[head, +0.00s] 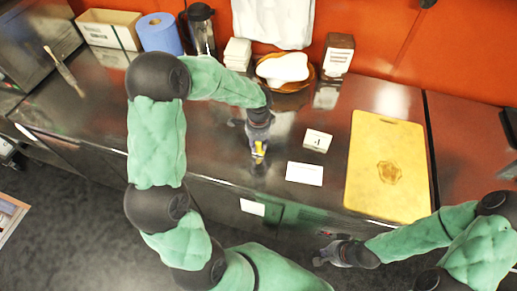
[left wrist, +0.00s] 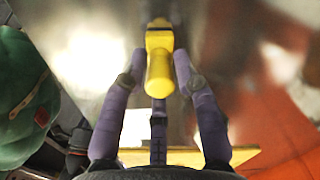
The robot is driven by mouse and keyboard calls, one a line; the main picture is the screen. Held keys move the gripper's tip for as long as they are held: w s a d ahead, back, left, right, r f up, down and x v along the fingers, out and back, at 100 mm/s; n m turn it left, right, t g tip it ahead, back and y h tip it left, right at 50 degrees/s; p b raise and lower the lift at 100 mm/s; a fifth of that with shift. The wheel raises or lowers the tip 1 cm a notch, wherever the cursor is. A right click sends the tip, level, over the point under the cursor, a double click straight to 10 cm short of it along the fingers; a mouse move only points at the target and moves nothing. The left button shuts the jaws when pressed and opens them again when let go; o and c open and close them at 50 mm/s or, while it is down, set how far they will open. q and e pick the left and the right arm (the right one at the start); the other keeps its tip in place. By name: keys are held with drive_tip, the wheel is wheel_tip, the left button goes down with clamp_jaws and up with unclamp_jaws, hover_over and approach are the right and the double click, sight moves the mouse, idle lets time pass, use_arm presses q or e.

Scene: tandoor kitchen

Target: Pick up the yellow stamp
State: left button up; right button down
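The yellow stamp (head: 259,149) is near the front of the dark, glossy counter, just under my left gripper. In the left wrist view the stamp (left wrist: 160,65) has its rounded yellow handle toward the camera, with a dark band near its far end. My left gripper (head: 256,143) reaches down to it. Its purple fingers (left wrist: 160,62) are open on both sides of the handle, with narrow gaps visible, and a third finger shows below it. Whether the stamp rests on the counter is hard to tell. My right gripper (head: 322,250) is open and empty in front of the counter.
A small card block (head: 317,140) and a white card (head: 304,174) lie right of the stamp. Beyond them is a yellow board (head: 365,190). A blue roll (head: 160,34), napkins (head: 237,53) and an orange dish (head: 304,83) stand at the back.

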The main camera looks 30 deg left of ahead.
sight(259, 143)
use_arm(q)
clamp_jaws()
drive_tip(key=shift+r, duration=0.1)
drive_tip(key=shift+r, duration=0.5)
wheel_tip(259, 143, up, 3)
drive_tip(key=shift+f+p, duration=0.2)
drive_tip(key=shift+p, duration=0.45)
drive_tip(key=s+d+r+p, duration=0.2)
drive_tip(key=s+d+r, duration=0.7)
drive_tip(key=s, duration=0.1)
drive_tip(key=shift+d, duration=0.35)
drive_tip(key=shift+s+r, duration=0.1)
